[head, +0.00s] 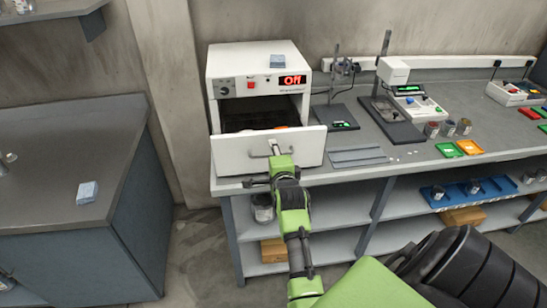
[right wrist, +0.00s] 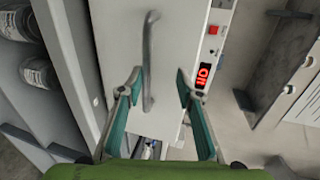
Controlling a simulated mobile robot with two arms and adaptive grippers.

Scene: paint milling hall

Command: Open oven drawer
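The white oven (head: 228,62) stands on the bench in the head view, its red display reading "Off". Its drawer (head: 229,155) stands out from the body, with the dark opening and something orange showing behind the front panel. The drawer's grey handle (right wrist: 150,50) also shows in the right wrist view. My right gripper (head: 268,158) is at the drawer front. In the right wrist view its two teal fingers (right wrist: 158,78) are apart, one on each side of the handle's lower part, with no clear contact. My left gripper is not in view.
A blue-grey cloth or sponge (head: 278,61) lies on the oven top. Right of the oven are a stand (head: 338,114), metal strips (head: 358,156), small cans (head: 448,128) and coloured trays (head: 470,147). A grey cabinet (head: 70,140) stands left, with open floor between.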

